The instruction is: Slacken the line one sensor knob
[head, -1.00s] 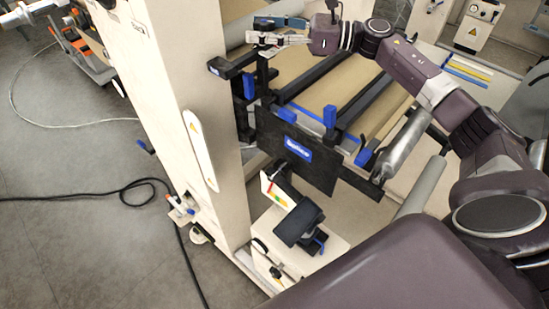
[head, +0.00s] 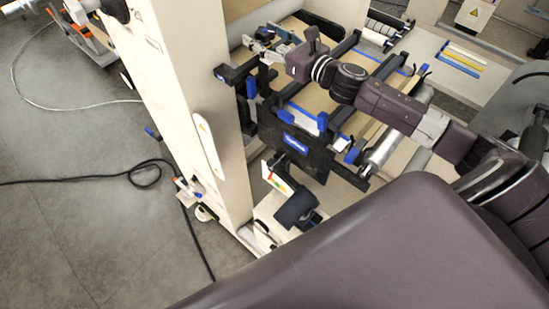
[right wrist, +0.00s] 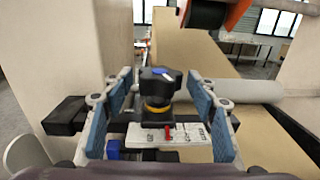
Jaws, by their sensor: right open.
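A black knob (right wrist: 158,85) with a blue-and-white mark on top and a yellow ring below stands on a white scale plate (right wrist: 170,134) with a red pointer. In the right wrist view my right gripper (right wrist: 160,92) is open, with one blue-padded finger on each side of the knob. Gaps show between the pads and the knob. In the head view my right gripper (head: 268,48) is at the top of the black frame beside the cream machine column; the knob is hard to make out there. My left gripper is not in view.
The black frame carries blue clamps and a black panel (head: 297,146) below the gripper. The tall cream column (head: 185,90) stands close at the left. Brown kraft web and a grey roller (right wrist: 250,90) lie behind the knob. A black cable (head: 100,181) lies on the floor.

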